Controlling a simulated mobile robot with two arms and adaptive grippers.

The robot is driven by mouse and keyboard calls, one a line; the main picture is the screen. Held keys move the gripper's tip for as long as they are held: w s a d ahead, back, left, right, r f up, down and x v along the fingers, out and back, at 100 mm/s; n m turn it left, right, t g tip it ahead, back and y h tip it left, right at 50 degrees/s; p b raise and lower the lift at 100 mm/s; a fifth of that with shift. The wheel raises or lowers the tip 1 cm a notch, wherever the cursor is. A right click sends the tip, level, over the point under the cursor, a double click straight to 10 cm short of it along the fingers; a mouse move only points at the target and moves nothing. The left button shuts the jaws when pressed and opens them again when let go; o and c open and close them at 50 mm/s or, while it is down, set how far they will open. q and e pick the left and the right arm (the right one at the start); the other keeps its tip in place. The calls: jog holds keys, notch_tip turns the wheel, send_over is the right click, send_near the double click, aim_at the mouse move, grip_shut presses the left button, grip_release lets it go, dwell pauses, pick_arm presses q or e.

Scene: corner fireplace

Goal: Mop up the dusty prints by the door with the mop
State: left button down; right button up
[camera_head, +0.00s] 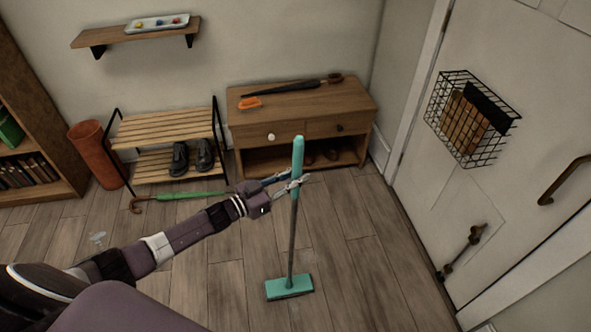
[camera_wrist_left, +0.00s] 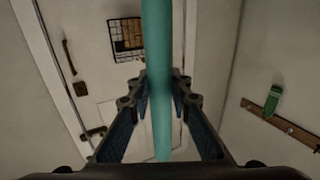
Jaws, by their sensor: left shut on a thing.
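The mop has a teal grip, a grey shaft (camera_head: 292,238) and a flat teal head (camera_head: 289,288). It stands nearly upright, with its head at the wooden floor. My left gripper (camera_head: 299,183) is shut on the mop around the lower part of its teal grip. In the left wrist view the teal grip (camera_wrist_left: 157,85) passes between the fingers of my left gripper (camera_wrist_left: 160,98). The door (camera_head: 510,120) is at the right. A faint pale mark (camera_head: 97,238) shows on the floor at the left; I cannot tell if it is a print. My right gripper is not in view.
A wooden cabinet (camera_head: 300,103) stands behind the mop. A slatted shoe rack (camera_head: 165,128) with dark shoes (camera_head: 192,157) stands left of it. A green umbrella (camera_head: 190,195) lies on the floor before the rack. The floor between the mop and the door looks clear.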

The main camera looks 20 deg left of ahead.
pick_arm(q)
jog(key=shift+s+d+r+p, duration=0.1)
jog(key=shift+s+d+p, duration=0.3)
jog(key=shift+s, duration=0.2)
jog(key=shift+s+d+p, duration=0.35)
jog(key=shift+s+d, duration=0.05)
jog(key=shift+s, duration=0.15)
jog(key=shift+s+d, duration=0.1)
jog(key=shift+s+d+p, duration=0.55)
jog(key=shift+s+p, duration=0.05)
jog(key=shift+s, duration=0.25)
jog(key=shift+s+d+p, duration=0.55)
jog(key=shift+s, duration=0.25)
jog(key=s+d+p, duration=0.3)
jog(key=s+d, duration=0.2)
jog(key=s, duration=0.3)
jog(key=s+d+p, duration=0.3)
jog(key=s+d, duration=0.3)
jog(key=s, duration=0.2)
jog(key=shift+s+p, duration=0.2)
jog(key=shift+p, duration=0.1)
